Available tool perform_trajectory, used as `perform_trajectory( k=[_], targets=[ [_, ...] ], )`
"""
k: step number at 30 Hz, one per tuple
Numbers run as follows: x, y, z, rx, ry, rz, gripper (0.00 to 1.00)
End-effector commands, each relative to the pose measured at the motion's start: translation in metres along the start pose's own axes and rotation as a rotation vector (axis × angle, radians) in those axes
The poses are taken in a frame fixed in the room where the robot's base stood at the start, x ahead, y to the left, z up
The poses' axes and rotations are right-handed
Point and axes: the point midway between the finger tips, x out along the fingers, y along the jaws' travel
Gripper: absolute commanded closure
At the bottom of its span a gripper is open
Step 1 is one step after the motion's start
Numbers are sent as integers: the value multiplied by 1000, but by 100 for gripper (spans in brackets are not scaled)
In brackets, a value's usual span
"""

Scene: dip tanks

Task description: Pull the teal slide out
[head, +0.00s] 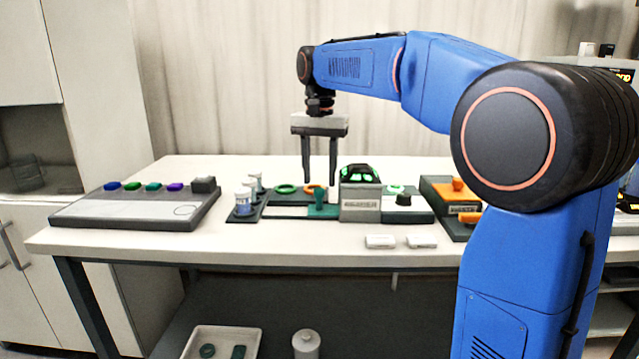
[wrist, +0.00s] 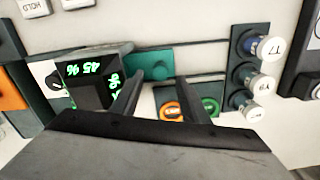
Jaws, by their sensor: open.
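In the wrist view the teal slide (wrist: 149,66) lies just beyond the fingertips, beside the box with the green display. My gripper (head: 319,182) is open and empty, pointing down just above the unit. Its fingers (wrist: 160,77) are spread apart in the wrist view, with nothing between them. In the head view the fingertips are close above the handle; I cannot tell the exact gap.
A grey box with a lit green display (head: 360,204) stands right of the slide. White tags (head: 380,242) lie in front.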

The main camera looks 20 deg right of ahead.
Motion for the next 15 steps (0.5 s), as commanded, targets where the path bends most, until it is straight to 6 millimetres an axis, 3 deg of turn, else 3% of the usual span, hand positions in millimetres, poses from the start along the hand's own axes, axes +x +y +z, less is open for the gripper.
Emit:
perform_trajectory(
  k=[6,15],
  targets=[
    [21,0,0,0,-1,1,59],
    [26,0,0,0,0,0,59]
  ],
)
